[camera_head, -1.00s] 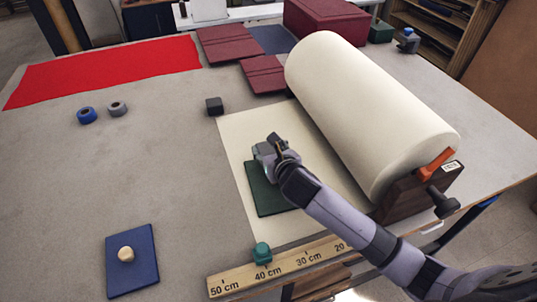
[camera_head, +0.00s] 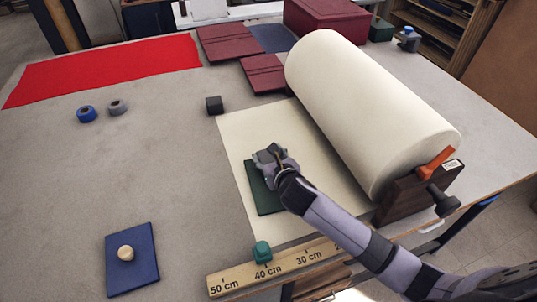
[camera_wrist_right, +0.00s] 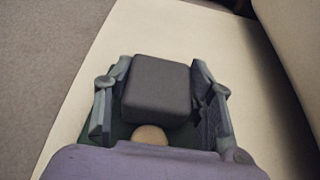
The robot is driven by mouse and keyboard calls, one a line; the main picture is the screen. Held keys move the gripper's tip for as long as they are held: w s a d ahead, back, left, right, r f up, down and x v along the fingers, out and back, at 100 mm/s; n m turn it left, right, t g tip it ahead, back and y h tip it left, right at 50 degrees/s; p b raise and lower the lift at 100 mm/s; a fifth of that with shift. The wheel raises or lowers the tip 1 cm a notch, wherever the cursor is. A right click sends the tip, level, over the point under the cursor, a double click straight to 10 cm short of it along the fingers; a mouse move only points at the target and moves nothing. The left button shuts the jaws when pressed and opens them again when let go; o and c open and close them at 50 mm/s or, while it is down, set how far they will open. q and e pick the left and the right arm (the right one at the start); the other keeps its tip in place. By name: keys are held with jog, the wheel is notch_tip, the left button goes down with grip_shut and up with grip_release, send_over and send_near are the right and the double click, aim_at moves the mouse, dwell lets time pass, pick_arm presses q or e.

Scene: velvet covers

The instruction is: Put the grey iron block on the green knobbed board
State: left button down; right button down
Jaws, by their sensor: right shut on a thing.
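The green board (camera_head: 264,196) lies on the cream sheet, partly covered by my right arm. My right gripper (camera_head: 266,154) is over the board's far part. It is shut on a dark grey block (camera_wrist_right: 157,90), which shows between its fingers in the right wrist view. The board's round wooden knob (camera_wrist_right: 149,135) shows just below the block there, and the head view hides it. I cannot tell whether the block touches the board. Another small dark block (camera_head: 214,105) stands on the table beside the sheet's far left corner. My left gripper is not in view.
The large cream roll (camera_head: 365,110) on its wooden stand is right of my arm. A blue board (camera_head: 132,275) with a knob lies at the near left. A ruler (camera_head: 280,268) with a green weight (camera_head: 262,250) crosses the sheet's near edge. The table's middle left is clear.

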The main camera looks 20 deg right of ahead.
jog(key=c, duration=0.7)
grip_release()
jog(key=shift+r, duration=0.3)
jog(key=v, duration=1.2)
jog(key=shift+s+r+b, duration=0.1)
jog(key=shift+r+b, duration=0.2)
jog(key=shift+b, duration=0.1)
